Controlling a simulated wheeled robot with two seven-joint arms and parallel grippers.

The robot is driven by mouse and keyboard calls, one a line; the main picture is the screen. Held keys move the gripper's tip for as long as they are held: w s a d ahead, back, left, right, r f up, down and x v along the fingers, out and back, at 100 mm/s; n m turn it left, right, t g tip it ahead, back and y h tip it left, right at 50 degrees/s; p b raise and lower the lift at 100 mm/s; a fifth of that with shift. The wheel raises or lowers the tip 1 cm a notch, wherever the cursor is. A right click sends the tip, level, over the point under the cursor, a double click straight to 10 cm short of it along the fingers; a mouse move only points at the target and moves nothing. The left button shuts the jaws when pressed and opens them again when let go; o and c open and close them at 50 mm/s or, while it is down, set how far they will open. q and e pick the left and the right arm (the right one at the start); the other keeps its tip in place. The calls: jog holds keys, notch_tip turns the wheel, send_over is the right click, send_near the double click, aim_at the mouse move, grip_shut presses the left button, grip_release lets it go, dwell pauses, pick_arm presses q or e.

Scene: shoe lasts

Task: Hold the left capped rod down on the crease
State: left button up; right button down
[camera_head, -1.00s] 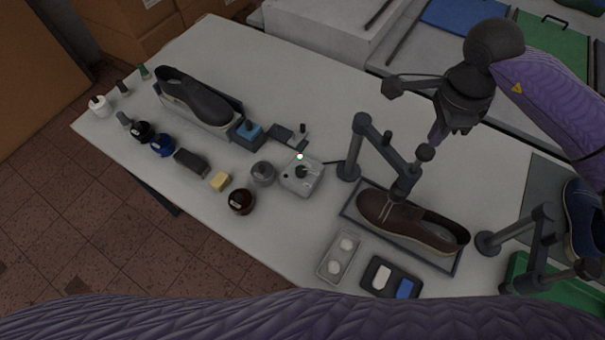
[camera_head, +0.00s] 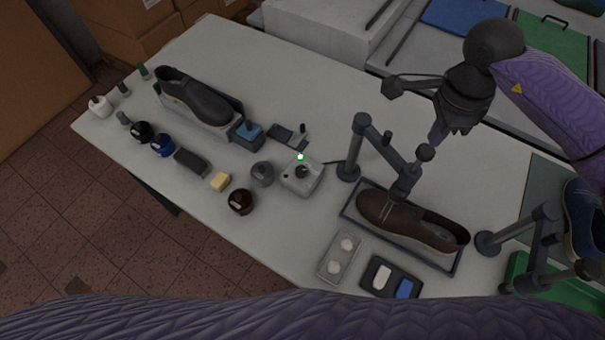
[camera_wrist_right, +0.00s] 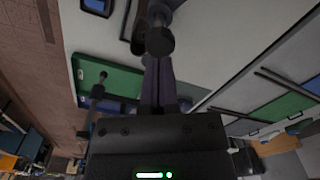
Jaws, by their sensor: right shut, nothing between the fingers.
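A brown shoe (camera_head: 412,222) lies on a dark tray (camera_head: 352,214) at the right of the table. The left stand's post (camera_head: 347,171) rises beside it, and its arm (camera_head: 386,150) reaches over the shoe. The left capped rod (camera_head: 411,172) goes down to the shoe's upper, with its round cap (camera_head: 425,152) on top. My right gripper (camera_head: 434,140) is shut and empty, its fingertips pointing down at the cap. In the right wrist view the fingertips (camera_wrist_right: 159,62) meet the dark cap (camera_wrist_right: 160,42); they appear to touch it. The crease itself is hidden. My left gripper is out of view.
A second stand (camera_head: 540,225) and a blue shoe (camera_head: 583,215) are at the right edge. A grey device (camera_head: 302,178), a tray with white pieces (camera_head: 325,268) and a dark tray (camera_head: 375,287) lie nearby. Jars and a black shoe (camera_head: 197,97) are farther left.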

aim_at(427, 150)
jog(key=shift+f, duration=0.1)
jog(key=shift+f+b, duration=2.6)
jog(key=shift+f, duration=0.1)
jog(key=shift+s+f, duration=0.15)
jog(key=shift+r, duration=0.25)
dwell(0.5)
jog(key=shift+f+b, duration=0.15)
jog(key=shift+b, duration=0.35)
dwell(0.4)
dwell(0.4)
notch_tip(427, 150, up, 6)
jog(key=p, duration=0.4)
jog(key=shift+r, duration=0.2)
jog(key=shift+f, duration=0.1)
